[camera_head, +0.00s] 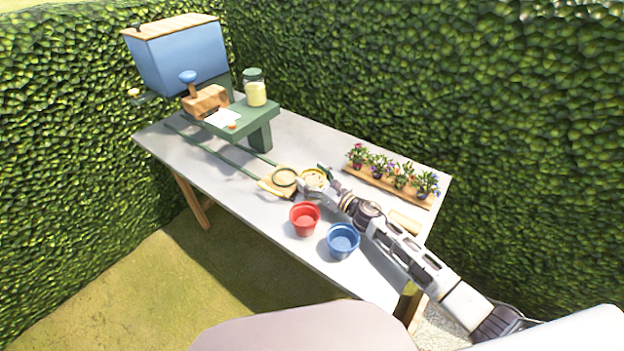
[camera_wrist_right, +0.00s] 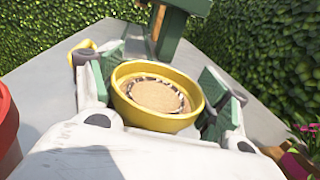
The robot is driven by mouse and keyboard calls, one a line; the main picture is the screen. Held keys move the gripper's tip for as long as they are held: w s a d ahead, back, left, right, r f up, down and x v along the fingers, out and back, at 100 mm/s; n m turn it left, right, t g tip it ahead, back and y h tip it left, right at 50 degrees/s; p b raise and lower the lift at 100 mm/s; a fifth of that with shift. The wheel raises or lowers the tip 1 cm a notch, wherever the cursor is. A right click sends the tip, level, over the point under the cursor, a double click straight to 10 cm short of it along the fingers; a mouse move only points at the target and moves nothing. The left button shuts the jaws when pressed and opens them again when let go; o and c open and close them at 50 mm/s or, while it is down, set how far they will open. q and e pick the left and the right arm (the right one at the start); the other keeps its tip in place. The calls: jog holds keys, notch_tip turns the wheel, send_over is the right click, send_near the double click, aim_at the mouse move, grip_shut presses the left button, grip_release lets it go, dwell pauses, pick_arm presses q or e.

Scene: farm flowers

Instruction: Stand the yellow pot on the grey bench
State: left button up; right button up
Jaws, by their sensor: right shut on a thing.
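My left gripper is not in view.
A red pot (camera_head: 304,219) and a blue pot (camera_head: 343,241) stand in front of the gripper. A wooden tray (camera_head: 385,188) of flowers lies behind. A green stand (camera_head: 262,122) with a jar (camera_head: 256,92) is further back.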

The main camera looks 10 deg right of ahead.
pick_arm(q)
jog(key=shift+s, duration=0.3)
pick_arm(e)
jog(key=shift+f, duration=0.1)
jog(key=o, duration=1.3)
jog(key=shift+c, duration=0.2)
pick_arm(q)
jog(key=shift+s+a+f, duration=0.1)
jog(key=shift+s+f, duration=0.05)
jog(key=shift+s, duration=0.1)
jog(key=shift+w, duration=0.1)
